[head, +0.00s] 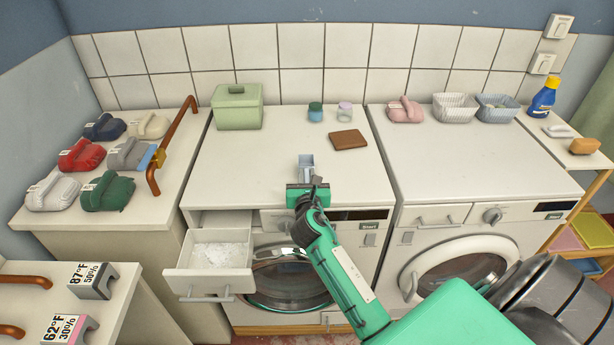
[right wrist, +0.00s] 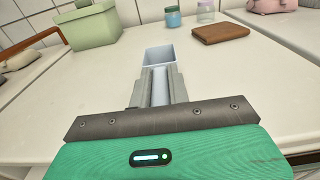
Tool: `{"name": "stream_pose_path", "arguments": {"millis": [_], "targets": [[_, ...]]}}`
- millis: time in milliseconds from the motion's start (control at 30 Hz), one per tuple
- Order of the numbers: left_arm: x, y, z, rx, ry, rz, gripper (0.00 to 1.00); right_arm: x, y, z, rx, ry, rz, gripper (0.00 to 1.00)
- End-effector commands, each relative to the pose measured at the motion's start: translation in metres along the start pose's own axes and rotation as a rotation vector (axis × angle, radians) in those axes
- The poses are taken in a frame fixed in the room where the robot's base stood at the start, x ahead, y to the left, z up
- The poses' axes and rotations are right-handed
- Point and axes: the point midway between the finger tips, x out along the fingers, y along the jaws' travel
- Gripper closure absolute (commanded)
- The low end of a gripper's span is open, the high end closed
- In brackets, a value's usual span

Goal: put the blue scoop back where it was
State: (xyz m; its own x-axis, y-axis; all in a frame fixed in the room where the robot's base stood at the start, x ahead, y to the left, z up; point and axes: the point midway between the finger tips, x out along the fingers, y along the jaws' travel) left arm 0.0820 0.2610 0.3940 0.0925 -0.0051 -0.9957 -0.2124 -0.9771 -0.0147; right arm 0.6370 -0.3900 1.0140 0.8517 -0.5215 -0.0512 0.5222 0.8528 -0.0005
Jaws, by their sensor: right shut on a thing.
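The blue scoop (head: 306,161) is pale blue-grey, with a square open bowl pointing away from me. My right gripper (head: 307,182) is shut on its handle, over the front middle of the left washing machine's white top (head: 240,165). In the right wrist view the scoop's bowl (right wrist: 159,55) sticks out beyond the fingers (right wrist: 160,88), and it looks empty. I cannot tell whether the scoop touches the top. The open detergent drawer (head: 222,257) holds white powder, to the left of and below the gripper. My left gripper is not in view.
A green lidded box (head: 237,107), two small jars (head: 315,112) (head: 344,112) and a brown wallet-like block (head: 348,140) stand behind the scoop. The right machine (head: 480,160) carries a pink bundle (head: 405,110) and two baskets (head: 455,107) (head: 497,108). The top left of the scoop is clear.

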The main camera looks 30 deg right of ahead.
Motion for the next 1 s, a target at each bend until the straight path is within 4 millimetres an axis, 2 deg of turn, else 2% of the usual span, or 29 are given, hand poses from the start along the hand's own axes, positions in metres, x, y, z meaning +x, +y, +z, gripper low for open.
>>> {"name": "stream_pose_path", "arguments": {"millis": [400,433,533,833,1000], "targets": [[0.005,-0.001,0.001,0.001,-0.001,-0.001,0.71,0.0,0.0,-0.009,0.0,0.001,0.0,1.0],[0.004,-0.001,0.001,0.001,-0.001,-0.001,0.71,0.0,0.0,-0.009,0.0,0.0,0.0,0.77],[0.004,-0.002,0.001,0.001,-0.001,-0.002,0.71,0.0,0.0,-0.008,0.0,0.0,0.0,0.57],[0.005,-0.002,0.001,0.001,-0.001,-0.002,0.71,-0.001,0.0,-0.009,0.0,0.0,0.0,0.57],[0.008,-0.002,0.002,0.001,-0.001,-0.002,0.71,-0.016,0.001,-0.01,0.0,0.0,0.002,0.57]]}}
